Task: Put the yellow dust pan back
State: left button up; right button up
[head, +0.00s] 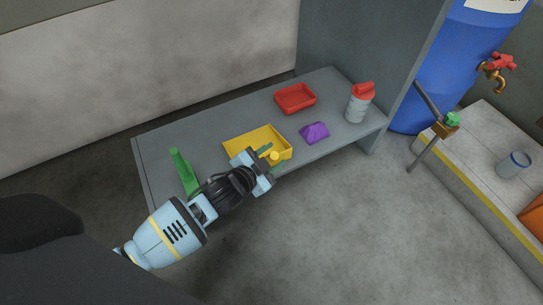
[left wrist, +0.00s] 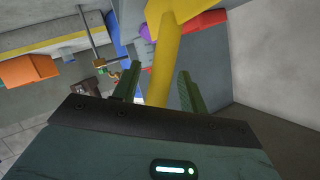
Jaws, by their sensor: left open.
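The yellow dust pan (head: 245,142) sits on the grey bench (head: 215,131), near its front edge. Its handle points toward my left gripper (head: 270,160). In the left wrist view the yellow handle (left wrist: 165,72) runs between the two green fingers of my left gripper (left wrist: 157,92). The fingers are open, with a gap showing on the right side of the handle; contact on the left side I cannot tell. My gripper hides part of the pan's front edge in the head view. My right gripper is not in view.
A grey panel (head: 365,45) rises at the bench's right end. A blue barrel (head: 450,70) stands beyond.

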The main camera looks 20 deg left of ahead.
pick_arm(q)
jog(key=shift+r, duration=0.3)
jog(key=p+v, duration=0.5)
jog(key=v, duration=0.7)
jog(key=shift+f, duration=0.1)
